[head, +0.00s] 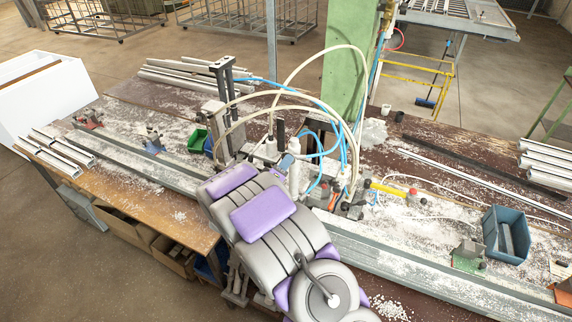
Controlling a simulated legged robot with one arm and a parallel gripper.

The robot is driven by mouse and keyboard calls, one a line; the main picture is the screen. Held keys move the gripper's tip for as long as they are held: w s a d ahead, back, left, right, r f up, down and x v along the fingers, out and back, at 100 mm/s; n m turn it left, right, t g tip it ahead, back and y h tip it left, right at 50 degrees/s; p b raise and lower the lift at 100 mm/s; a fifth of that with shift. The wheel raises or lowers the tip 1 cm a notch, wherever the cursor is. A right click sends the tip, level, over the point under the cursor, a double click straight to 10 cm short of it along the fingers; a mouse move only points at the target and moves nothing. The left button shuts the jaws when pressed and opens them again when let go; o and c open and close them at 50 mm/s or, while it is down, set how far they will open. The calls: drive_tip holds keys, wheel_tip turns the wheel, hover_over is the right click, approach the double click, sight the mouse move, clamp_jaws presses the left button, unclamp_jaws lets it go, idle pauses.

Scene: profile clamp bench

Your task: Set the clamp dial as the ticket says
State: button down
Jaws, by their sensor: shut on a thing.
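The clamp machine (228,100) stands mid-bench, with dark upright posts and pale and blue hoses (325,105) looping over it. A small bluish unit (293,146) and a white bottle-like part (294,178) sit among the hoses. I cannot make out the clamp dial or its setting. I cannot make out a ticket either. My grey and purple arm (262,215) reaches over the bench's front edge toward the machine and covers part of it. My gripper does not show; the arm and machine parts hide that spot.
Long metal rails (430,262) run along the bench, which is strewn with white chips. A blue bin (506,234) stands at right and a green bin (198,140) at left. A green post (349,70) rises behind the machine. Profiles (546,163) lie at the right edge.

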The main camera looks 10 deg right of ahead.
drive_tip(key=shift+a+f+n, duration=0.15)
drive_tip(key=shift+n, duration=0.35)
drive_tip(key=c, duration=1.2)
unclamp_jaws()
drive_tip(key=shift+o, duration=1.4)
drive_tip(key=shift+a, duration=0.5)
drive_tip(key=b+v, duration=0.3)
drive_tip(key=v, duration=1.4)
drive_tip(key=shift+s+a, duration=0.1)
drive_tip(key=shift+a, duration=0.05)
